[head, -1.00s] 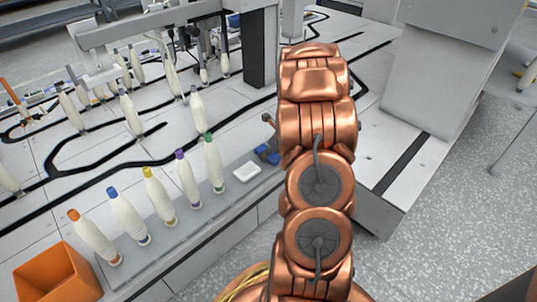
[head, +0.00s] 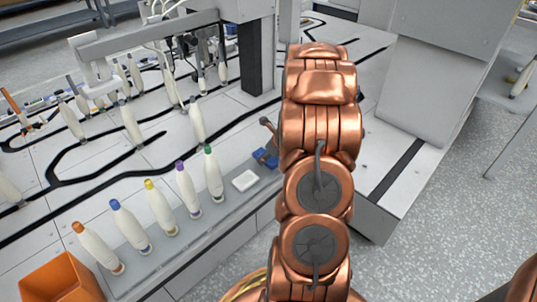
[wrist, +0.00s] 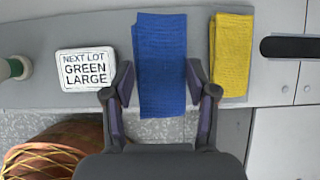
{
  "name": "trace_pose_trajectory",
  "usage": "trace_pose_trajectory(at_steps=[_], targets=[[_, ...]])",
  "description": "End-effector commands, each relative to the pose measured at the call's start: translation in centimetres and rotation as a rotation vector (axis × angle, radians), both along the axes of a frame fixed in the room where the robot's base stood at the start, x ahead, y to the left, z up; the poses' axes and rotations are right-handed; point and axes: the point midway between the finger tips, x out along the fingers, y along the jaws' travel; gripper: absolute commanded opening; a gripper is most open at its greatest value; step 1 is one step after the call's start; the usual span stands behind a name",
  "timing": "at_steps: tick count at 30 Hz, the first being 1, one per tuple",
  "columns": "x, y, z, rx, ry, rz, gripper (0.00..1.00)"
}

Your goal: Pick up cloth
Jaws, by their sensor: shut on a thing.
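A blue cloth (wrist: 162,55) hangs between the two fingers of my gripper (wrist: 160,85) in the wrist view. My gripper is shut on it, with a finger at each side edge. Its upper part lies over the grey ledge and its lower end reaches past the ledge's front edge. A yellow cloth (wrist: 231,55) lies flat just right of my gripper.
A white card (wrist: 86,69) reading "NEXT LOT GREEN LARGE" lies left of the blue cloth. Several bobbins with coloured tops, including a green-topped one (head: 213,175), stand along the grey ledge. An orange bin (head: 62,278) is at lower left.

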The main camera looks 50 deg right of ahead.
Motion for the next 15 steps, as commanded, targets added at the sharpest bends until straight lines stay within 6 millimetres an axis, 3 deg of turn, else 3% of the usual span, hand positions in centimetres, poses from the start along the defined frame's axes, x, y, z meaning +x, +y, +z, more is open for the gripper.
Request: trace_pose_trajectory(at_steps=[15], targets=[[-3.9, 5.4, 0.6, 0.005, -0.003, 0.002, 0.31]])
